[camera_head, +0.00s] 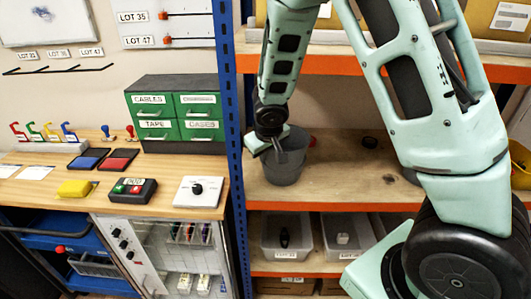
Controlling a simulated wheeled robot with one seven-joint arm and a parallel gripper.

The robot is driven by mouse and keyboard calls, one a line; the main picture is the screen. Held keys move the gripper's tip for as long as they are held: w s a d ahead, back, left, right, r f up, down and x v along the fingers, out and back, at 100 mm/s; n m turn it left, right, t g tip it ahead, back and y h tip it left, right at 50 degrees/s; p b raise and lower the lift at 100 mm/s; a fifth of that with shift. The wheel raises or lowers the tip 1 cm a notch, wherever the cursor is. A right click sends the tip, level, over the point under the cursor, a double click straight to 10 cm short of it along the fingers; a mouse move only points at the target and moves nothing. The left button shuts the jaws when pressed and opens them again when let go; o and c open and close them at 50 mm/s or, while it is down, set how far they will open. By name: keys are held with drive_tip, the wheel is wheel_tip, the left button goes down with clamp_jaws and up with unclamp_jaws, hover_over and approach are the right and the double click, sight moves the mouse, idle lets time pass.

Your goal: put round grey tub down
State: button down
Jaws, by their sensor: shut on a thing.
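The round grey tub (286,168) is upright over the left part of the middle shelf (335,185), close to the blue rack post. My gripper (277,146) reaches down from above and is shut on the tub's rim at its near left side. The gripper and wrist cover part of the rim. I cannot tell from this view whether the tub's base touches the shelf board or hangs just above it.
A small dark item (370,142) lies farther back on the shelf. A partly hidden grey object (411,176) is beside my arm. Clear bins (286,237) fill the shelf below. The blue post (232,130) separates the rack from the workbench (150,185). Bare board lies right of the tub.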

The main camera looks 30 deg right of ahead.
drive_tip(key=c, duration=1.6)
unclamp_jaws()
drive_tip(key=shift+f, duration=0.1)
drive_tip(key=shift+r+p, duration=0.3)
drive_tip(key=shift+r, duration=0.2)
drive_tip(key=p+v, duration=0.1)
drive_tip(key=v, duration=1)
drive_tip(key=s+a+f+n+g+y+b, duration=0.1)
drive_tip(key=s+a+f+n+g+b, duration=0.1)
drive_tip(key=s+a, duration=0.7)
drive_tip(key=s+a+f+n+g+y+b, duration=0.1)
drive_tip(key=s+a+f+n+g+b, duration=0.1)
drive_tip(key=s+a, duration=0.7)
drive_tip(key=s+f+n+b, duration=0.1)
drive_tip(key=s+n+b, duration=0.1)
drive_tip(key=s, duration=0.5)
drive_tip(key=shift+s+f+n+g+y+b, duration=0.3)
drive_tip(key=shift+n+y, duration=0.1)
drive_tip(key=shift+n, duration=0.1)
